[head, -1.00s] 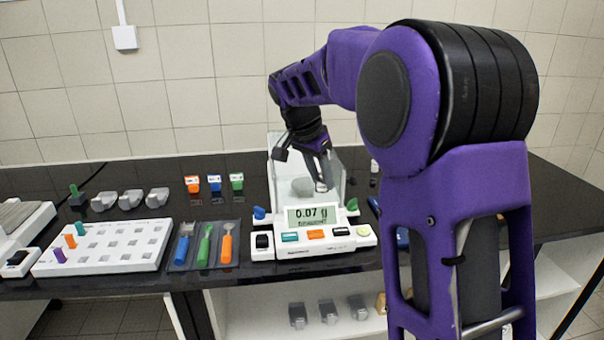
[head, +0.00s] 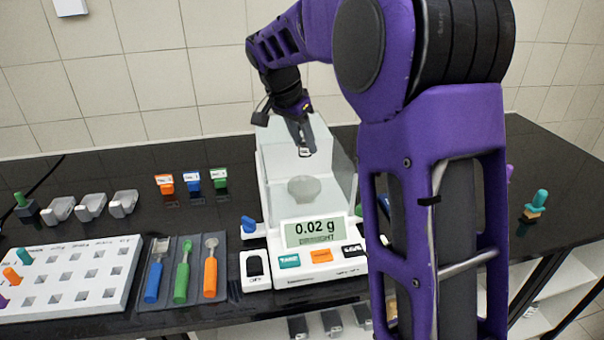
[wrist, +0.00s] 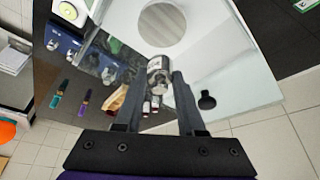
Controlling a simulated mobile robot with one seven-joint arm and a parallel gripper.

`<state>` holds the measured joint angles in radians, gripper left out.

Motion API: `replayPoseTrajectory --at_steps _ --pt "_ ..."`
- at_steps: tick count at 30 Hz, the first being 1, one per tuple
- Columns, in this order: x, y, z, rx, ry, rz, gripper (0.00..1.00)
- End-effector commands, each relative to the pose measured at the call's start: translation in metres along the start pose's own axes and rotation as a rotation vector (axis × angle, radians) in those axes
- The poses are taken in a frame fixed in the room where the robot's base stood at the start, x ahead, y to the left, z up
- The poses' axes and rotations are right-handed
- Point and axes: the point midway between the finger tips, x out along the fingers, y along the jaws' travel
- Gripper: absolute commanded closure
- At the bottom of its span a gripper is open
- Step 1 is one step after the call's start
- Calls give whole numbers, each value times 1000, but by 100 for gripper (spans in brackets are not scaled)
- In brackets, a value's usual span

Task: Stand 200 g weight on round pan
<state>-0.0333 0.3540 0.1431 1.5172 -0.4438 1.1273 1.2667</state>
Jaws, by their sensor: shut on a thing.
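The round pan (head: 304,188) is a pale disc inside the clear-walled draught shield of the white balance (head: 318,268). It also shows in the wrist view (wrist: 162,25), bare on the part that I see. My gripper (head: 304,151) is above the pan, inside or just over the shield. In the wrist view my gripper (wrist: 156,82) is shut on a shiny metal cylinder, the 200 g weight (wrist: 160,70), held between the fingertips and apart from the pan. The weight is hard to make out in the head view. The display (head: 313,231) reads 0.02 g.
Clear shield walls (head: 340,175) stand around the pan. Left of the balance are a dark tray (head: 160,245) of coloured-handled tools and a white holed rack (head: 85,270). Small coloured labelled blocks (head: 192,180) stand behind.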

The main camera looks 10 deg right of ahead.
Motion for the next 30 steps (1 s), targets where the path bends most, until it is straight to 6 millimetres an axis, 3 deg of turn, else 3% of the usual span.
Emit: replayPoseTrajectory --at_steps 4,18,29,30 --pt "28 1 12 -2 -2 3 100" --pt "74 0 31 -2 -1 0 100" --pt "79 0 33 -1 0 -1 100" --pt "77 0 32 -1 -1 0 54"
